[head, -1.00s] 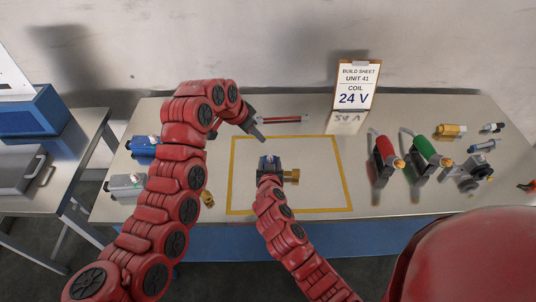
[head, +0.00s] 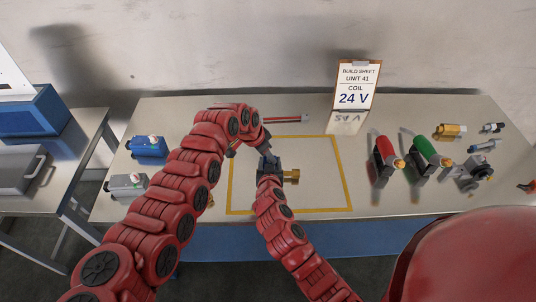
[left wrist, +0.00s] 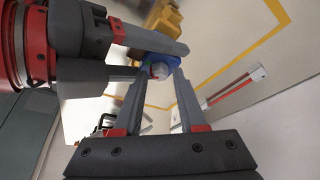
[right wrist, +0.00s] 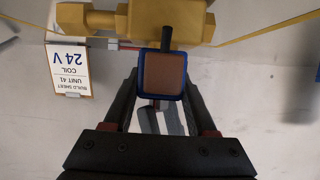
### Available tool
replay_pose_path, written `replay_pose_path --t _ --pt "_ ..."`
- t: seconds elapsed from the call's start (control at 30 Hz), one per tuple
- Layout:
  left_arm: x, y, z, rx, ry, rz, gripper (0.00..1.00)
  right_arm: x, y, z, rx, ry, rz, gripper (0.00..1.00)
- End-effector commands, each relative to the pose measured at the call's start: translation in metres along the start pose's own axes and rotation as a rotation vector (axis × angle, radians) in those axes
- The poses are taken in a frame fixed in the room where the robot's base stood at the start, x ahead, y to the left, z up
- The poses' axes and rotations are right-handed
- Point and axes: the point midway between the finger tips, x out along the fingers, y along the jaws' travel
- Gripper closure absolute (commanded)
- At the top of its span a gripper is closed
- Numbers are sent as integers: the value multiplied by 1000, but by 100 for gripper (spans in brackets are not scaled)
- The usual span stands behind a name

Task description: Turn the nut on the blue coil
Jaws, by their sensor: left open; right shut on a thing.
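The blue coil (left wrist: 146,65) sits on a brass valve body (left wrist: 166,18), which also shows in the head view (head: 291,176). A grey nut with a red mark (left wrist: 158,71) is on the coil's end. My right gripper (right wrist: 163,88) is shut on the coil, whose brown, blue-rimmed face (right wrist: 164,73) shows between its fingers. My left gripper (left wrist: 160,77) is open, its fingertips on either side of the nut in the picture; I cannot tell whether they touch it. In the head view the left gripper (head: 266,148) is close above the right one.
A yellow taped square (head: 320,207) surrounds the work spot. A red-handled tool (head: 286,119) and a "24 V" sign (head: 356,88) are behind. Red (head: 384,148) and green (head: 427,147) coil valves stand right. A blue unit (head: 148,147) and a grey unit (head: 125,184) are left.

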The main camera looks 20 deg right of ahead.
Motion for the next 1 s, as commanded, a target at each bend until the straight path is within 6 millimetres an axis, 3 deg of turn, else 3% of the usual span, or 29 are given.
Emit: replay_pose_path --t 0.33,0.5,0.57,1.0 --pt "3 0 -1 1 3 -1 62 0 0 0 0 1 0 100" --pt "3 0 -1 1 2 -1 92 0 0 0 0 1 0 100" --pt "3 0 -1 1 2 0 100 0 0 0 0 1 0 100" --pt "4 0 0 103 -7 41 100 0 0 0 0 1 0 100"
